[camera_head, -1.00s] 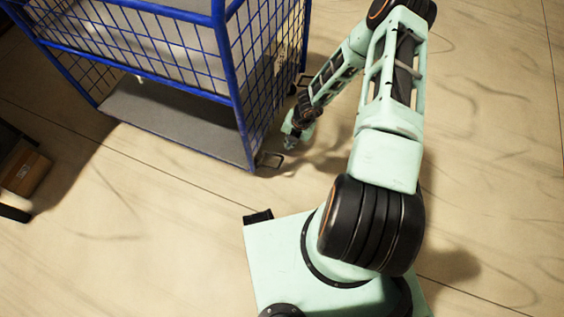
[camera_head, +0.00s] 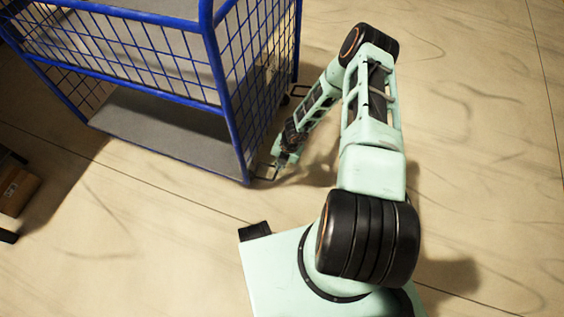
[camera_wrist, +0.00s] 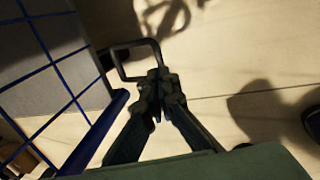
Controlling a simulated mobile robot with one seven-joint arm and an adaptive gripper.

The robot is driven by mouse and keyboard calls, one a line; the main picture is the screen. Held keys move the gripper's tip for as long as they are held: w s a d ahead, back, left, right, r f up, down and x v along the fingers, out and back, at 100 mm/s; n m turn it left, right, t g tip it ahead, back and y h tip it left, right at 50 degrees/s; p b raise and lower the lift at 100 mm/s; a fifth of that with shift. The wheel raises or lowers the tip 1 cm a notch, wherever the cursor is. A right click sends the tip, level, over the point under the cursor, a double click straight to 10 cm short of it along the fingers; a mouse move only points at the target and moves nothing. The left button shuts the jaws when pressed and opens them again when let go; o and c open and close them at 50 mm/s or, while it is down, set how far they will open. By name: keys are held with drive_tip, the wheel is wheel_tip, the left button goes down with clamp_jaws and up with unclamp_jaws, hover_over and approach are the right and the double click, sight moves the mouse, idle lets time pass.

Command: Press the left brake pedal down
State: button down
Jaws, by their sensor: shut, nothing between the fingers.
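The blue wire cage cart (camera_head: 232,110) stands at the upper left in the head view. Two wire-loop brake pedals stick out low from its right side. The nearer pedal (camera_head: 263,173) is by the cart's near corner, and the farther pedal (camera_head: 300,89) is up along that side. In the wrist view the nearer pedal (camera_wrist: 122,66) is the left loop; a darker shape at the top may be the other pedal or its shadow. My gripper (camera_wrist: 157,82) is shut and empty, its tips at the nearer loop's edge. I cannot tell whether they touch it.
The cart's blue corner post (camera_wrist: 95,133) runs close to the left of my gripper. A dark stand with a brown box (camera_head: 16,190) is at the left edge. The floor (camera_head: 480,150) to the right is clear.

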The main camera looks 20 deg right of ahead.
sight(276, 174)
drive_tip(key=f, duration=0.1)
drive_tip(key=f+b, duration=0.1)
drive_tip(key=f, duration=0.1)
drive_tip(key=a+f, duration=0.1)
drive_tip(key=f, duration=0.1)
drive_tip(key=shift+w+f+b, duration=0.2)
drive_tip(key=shift+w+b, duration=0.15)
drive_tip(key=shift+s+d+f, duration=0.1)
drive_tip(key=shift+d+f, duration=0.1)
drive_tip(key=shift+f, duration=0.1)
drive_tip(key=shift+s+f, duration=0.1)
drive_tip(key=shift+f, duration=0.1)
drive_tip(key=shift+s+d+f+b, duration=0.1)
drive_tip(key=shift+d+f+b, duration=0.1)
drive_tip(key=shift+f+b, duration=0.5)
drive_tip(key=shift+s+d+f+b, duration=0.15)
drive_tip(key=shift+f+b, duration=0.2)
drive_tip(key=shift+f, duration=0.8)
drive_tip(key=shift+s+d+f+b, duration=0.1)
drive_tip(key=shift+d+f+b, duration=0.1)
drive_tip(key=shift+f+b, duration=0.5)
drive_tip(key=shift+f, duration=0.2)
